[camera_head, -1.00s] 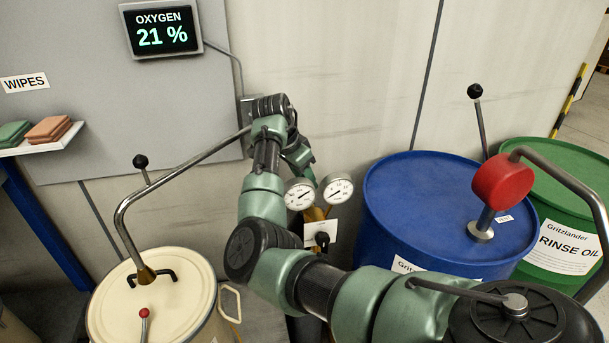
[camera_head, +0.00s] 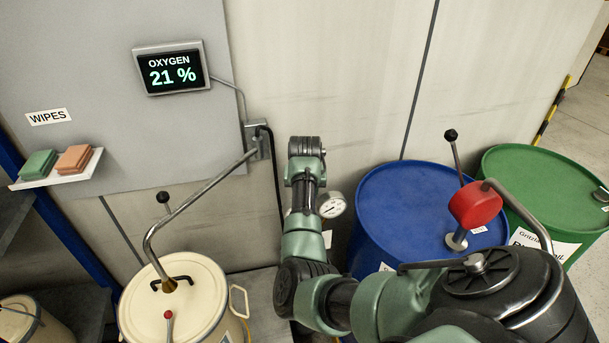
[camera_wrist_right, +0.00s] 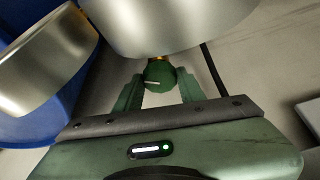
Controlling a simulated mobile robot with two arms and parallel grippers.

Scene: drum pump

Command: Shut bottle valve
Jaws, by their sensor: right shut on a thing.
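The green round valve knob (camera_wrist_right: 158,75), with a pale line on it, sits between the two green fingers of my right gripper (camera_wrist_right: 158,82) in the right wrist view. The gripper is shut on it. A brass-coloured part shows just above the knob. Two silver gauge bodies, one at the top (camera_wrist_right: 165,22) and one at the left (camera_wrist_right: 45,62), are close beyond the fingers. In the head view one gauge dial (camera_head: 332,205) shows beside my right arm, which hides the bottle, the valve and the gripper. My left gripper is out of view.
A blue drum (camera_head: 390,215) with a red pump head (camera_head: 475,205) stands right of my arm, with a green drum (camera_head: 540,180) behind it. A cream drum (camera_head: 190,315) with a bent pipe (camera_head: 195,203) stands left. The oxygen display (camera_head: 172,70) reads 21 %.

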